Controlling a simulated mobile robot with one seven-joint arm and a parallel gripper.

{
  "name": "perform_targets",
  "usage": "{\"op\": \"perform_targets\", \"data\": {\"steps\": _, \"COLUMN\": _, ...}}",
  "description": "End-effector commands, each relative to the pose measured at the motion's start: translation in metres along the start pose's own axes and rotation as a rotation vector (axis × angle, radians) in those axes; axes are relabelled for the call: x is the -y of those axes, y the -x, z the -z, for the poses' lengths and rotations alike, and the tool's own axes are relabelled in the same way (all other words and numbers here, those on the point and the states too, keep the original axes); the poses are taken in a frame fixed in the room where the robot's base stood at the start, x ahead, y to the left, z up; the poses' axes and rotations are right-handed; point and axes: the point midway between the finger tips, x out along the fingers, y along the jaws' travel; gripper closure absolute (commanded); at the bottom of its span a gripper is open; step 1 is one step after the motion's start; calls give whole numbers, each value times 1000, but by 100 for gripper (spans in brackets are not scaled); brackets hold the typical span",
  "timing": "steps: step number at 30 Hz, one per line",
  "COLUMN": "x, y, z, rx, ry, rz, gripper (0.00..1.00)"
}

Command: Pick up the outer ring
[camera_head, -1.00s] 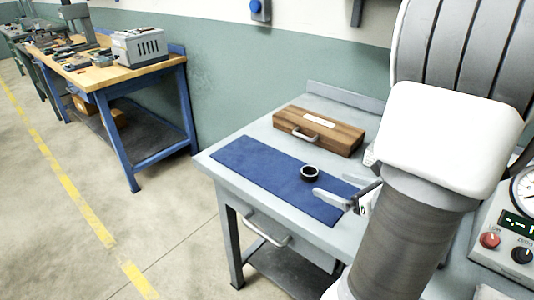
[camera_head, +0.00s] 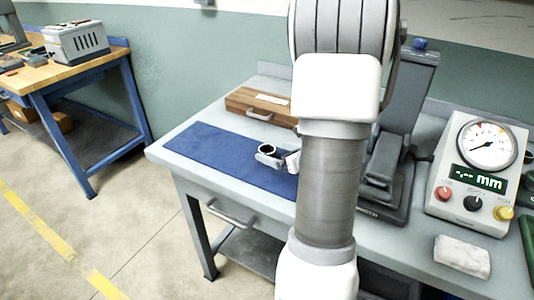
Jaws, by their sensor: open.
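The outer ring (camera_head: 268,149), a small dark ring with a pale opening, is on the blue mat (camera_head: 215,150) on the grey workbench. My gripper (camera_head: 274,159) is open at the ring's near right side. One pale finger overlaps the ring's near edge in the picture. I cannot tell whether it touches the ring or how high it is above the mat. My arm hides most of the gripper and the right end of the mat.
A wooden case (camera_head: 258,104) lies behind the mat. A dark stand (camera_head: 390,180) is right of my arm, with a gauge box (camera_head: 475,200) and a white cloth-like block (camera_head: 462,255) beyond it. A second workbench (camera_head: 90,70) stands at the left.

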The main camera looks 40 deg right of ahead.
Motion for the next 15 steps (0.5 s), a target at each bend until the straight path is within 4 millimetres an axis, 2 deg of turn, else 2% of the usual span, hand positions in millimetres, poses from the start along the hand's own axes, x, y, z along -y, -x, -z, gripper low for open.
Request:
{"op": "perform_targets", "data": {"steps": 3, "x": -2, "y": -20, "z": 0, "rx": 0, "ry": 1, "rz": -5, "gripper": 0}}
{"op": "perform_targets", "data": {"steps": 7, "x": -2, "y": -38, "z": 0, "rx": -1, "ry": 1, "rz": -3, "gripper": 0}}
{"op": "perform_targets", "data": {"steps": 15, "x": -2, "y": -45, "z": -1, "rx": 0, "ry": 1, "rz": -2, "gripper": 0}}
